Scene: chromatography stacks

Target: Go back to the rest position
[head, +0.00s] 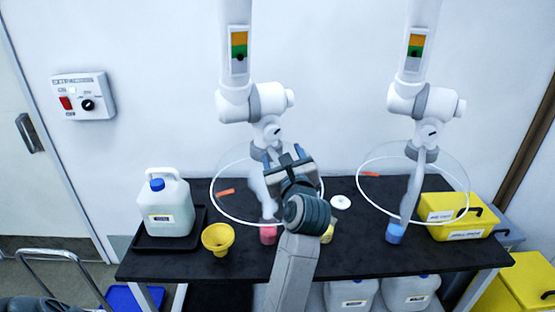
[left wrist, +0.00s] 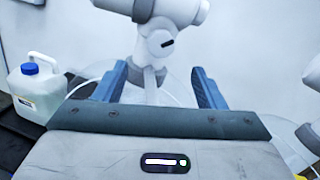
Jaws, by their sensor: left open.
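My left gripper (head: 283,154) is raised over the black table (head: 300,263), in front of the left white jointed extraction arm (head: 236,95). Its two blue fingers are apart with nothing held between them. In the left wrist view the gripper (left wrist: 160,85) is also open, and the white arm shows behind the gap. I cannot tell the distance between the fingers and the clear hood around that arm's lower end. My right gripper does not show in either view.
A white jug (head: 165,207) with a blue cap stands in a black tray (head: 150,243). A yellow funnel (head: 218,238) and a white lid (head: 340,202) are on the table. A second extraction arm (head: 413,100) hangs at right, near yellow boxes (head: 455,212). A cart rail (head: 50,254) stands at lower left.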

